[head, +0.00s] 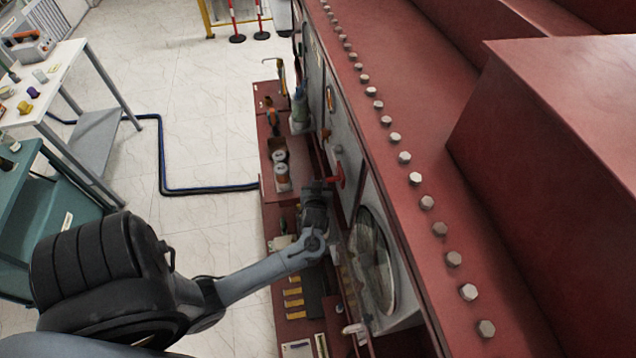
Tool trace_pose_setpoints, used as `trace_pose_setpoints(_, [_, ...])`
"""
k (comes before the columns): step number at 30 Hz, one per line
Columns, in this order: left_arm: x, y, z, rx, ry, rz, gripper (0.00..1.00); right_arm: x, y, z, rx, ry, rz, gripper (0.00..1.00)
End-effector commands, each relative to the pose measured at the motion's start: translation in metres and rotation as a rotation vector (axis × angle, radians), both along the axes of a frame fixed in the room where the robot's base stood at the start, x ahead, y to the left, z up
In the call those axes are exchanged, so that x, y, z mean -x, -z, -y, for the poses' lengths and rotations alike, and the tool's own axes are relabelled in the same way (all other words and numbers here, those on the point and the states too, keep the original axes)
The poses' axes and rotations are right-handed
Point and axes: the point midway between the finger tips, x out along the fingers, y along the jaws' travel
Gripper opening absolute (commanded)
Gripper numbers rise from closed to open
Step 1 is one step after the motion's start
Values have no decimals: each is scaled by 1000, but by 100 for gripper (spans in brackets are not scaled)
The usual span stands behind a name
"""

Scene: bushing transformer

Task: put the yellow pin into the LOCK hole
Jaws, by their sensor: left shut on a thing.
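My left gripper (327,182) is in the middle of the view, against the side panel of the red transformer. It is shut at a small red handle (339,174) that sticks out from the grey panel (345,150). The fingertips are small and partly hidden by my wrist. I cannot make out a yellow pin at the fingers. The LOCK hole and its label cannot be made out on the panel. My right gripper is not in view.
A red ledge (268,95) below the panel carries several bottles, jars (282,178) and tools close to my left wrist. A round glass window (372,260) is nearer me. A white table (50,80) and a teal cart (40,205) stand left. Floor between is clear except a dark cable (162,150).

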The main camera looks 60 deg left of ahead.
Motion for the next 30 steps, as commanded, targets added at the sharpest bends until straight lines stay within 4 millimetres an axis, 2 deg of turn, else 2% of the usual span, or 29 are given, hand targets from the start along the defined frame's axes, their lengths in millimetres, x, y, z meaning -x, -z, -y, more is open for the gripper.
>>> trace_pose_setpoints(10, [0, -1, 0, 0, -1, 0, 0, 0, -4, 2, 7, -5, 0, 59])
trace_pose_setpoints(30, [0, 7, 0, -1, 0, 1, 0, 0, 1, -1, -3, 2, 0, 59])
